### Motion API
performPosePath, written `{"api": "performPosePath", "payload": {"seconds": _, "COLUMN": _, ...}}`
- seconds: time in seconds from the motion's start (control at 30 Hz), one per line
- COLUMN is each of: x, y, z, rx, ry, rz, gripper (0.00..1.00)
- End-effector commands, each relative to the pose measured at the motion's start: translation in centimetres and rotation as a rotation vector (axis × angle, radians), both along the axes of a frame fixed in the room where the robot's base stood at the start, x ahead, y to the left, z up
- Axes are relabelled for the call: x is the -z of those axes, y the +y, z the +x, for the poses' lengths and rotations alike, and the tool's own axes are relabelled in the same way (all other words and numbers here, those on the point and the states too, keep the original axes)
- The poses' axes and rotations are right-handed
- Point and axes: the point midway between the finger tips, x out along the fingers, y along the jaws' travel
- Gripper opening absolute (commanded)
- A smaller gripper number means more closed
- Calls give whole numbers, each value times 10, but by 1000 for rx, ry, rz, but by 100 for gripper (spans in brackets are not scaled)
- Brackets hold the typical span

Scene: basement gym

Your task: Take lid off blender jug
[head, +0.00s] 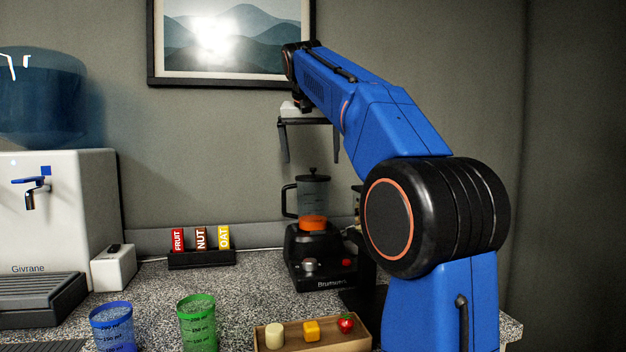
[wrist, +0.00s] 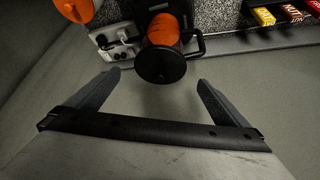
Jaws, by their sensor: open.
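The blender jug (head: 313,199) stands upright on its black base (head: 318,255), with orange contents at the bottom and a handle on its left. Its black lid (head: 313,178) with a small knob is on top of the jug. In the wrist view the round lid (wrist: 160,66) shows from above, with the jug's handle (wrist: 196,45) to its right. My gripper (head: 311,158) is open and empty above the jug, its two fingers pointing down and apart from the lid. Its fingers also show in the wrist view (wrist: 160,80), spread on either side below the lid.
A rack (head: 202,259) of fruit, nut and oat bars stands left of the blender. A blue cup (head: 113,327), a green cup (head: 198,322) and a wooden tray (head: 262,339) with food pieces are in front. A water dispenser (head: 60,215) is at left. A framed picture (head: 232,40) hangs behind.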

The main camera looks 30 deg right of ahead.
Motion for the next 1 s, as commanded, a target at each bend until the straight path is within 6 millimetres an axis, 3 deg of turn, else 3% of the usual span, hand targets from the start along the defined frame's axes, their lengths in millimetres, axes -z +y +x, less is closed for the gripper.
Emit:
{"api": "performPosePath", "payload": {"seconds": 0.17, "x": 7, "y": -3, "z": 4, "rx": 0, "ry": -1, "rz": -1, "gripper": 100}}
{"api": "performPosePath", "payload": {"seconds": 0.5, "x": 41, "y": -18, "z": 23, "rx": 0, "ry": 1, "rz": 1, "gripper": 100}}
{"api": "performPosePath", "payload": {"seconds": 0.83, "x": 46, "y": -19, "z": 25, "rx": 0, "ry": -1, "rz": 0, "gripper": 100}}
{"api": "performPosePath", "payload": {"seconds": 1.0, "x": 46, "y": -19, "z": 25, "rx": 0, "ry": -1, "rz": 0, "gripper": 60}}
